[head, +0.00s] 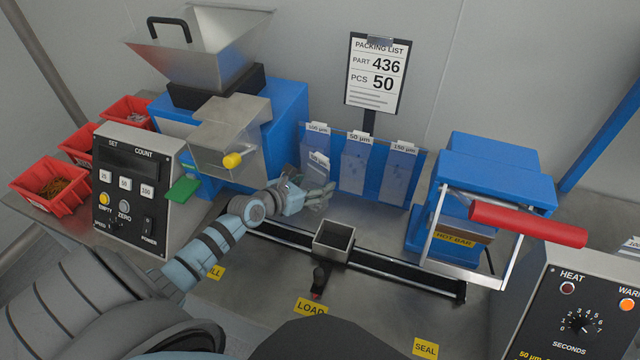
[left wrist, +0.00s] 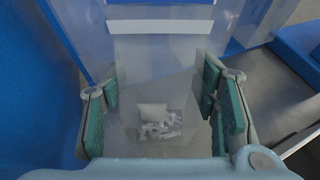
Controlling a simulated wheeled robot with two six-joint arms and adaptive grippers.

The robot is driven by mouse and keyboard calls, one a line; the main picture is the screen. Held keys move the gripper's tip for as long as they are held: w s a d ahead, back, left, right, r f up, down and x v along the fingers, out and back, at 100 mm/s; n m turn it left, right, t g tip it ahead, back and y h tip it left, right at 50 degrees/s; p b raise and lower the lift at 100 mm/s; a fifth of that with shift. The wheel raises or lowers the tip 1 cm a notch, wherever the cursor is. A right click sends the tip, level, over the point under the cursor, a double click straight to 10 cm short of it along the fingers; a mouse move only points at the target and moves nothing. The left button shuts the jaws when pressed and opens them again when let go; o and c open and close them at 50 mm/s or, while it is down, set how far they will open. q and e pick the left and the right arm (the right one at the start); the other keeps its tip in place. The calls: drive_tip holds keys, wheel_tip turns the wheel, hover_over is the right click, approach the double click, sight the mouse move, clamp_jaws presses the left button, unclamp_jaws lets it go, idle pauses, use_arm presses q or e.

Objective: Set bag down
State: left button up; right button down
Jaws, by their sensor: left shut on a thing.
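My left gripper (head: 316,194) is shut on a clear bag (head: 317,165). The bag has a white label at its top that seems to read 50 µm. I hold it upright in front of the left end of the blue bag rack (head: 337,184). In the left wrist view the bag (left wrist: 155,85) hangs between the green-padded fingers, with a pale patch and whitish marks low on it. Whether its lower edge touches anything is hidden by the fingers. My right gripper is not in view.
A small open metal box (head: 333,241) sits on the black rail (head: 400,271), below right of the gripper. The blue sealer (head: 490,180) with its red handle (head: 528,222) stands right. The counter box (head: 137,194) and red bins (head: 50,184) are left.

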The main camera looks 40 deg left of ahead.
use_arm(q)
drive_tip(key=shift+s+d+r, duration=0.2)
drive_tip(key=shift+s+d, duration=0.05)
drive_tip(key=shift+d, duration=0.1)
drive_tip(key=shift+w+f, duration=0.1)
drive_tip(key=shift+f, duration=0.1)
drive_tip(key=o, duration=0.8)
drive_tip(key=shift+f, duration=0.1)
drive_tip(key=o, duration=0.4)
drive_tip(key=shift+w, duration=0.1)
drive_tip(key=shift+c, duration=0.2)
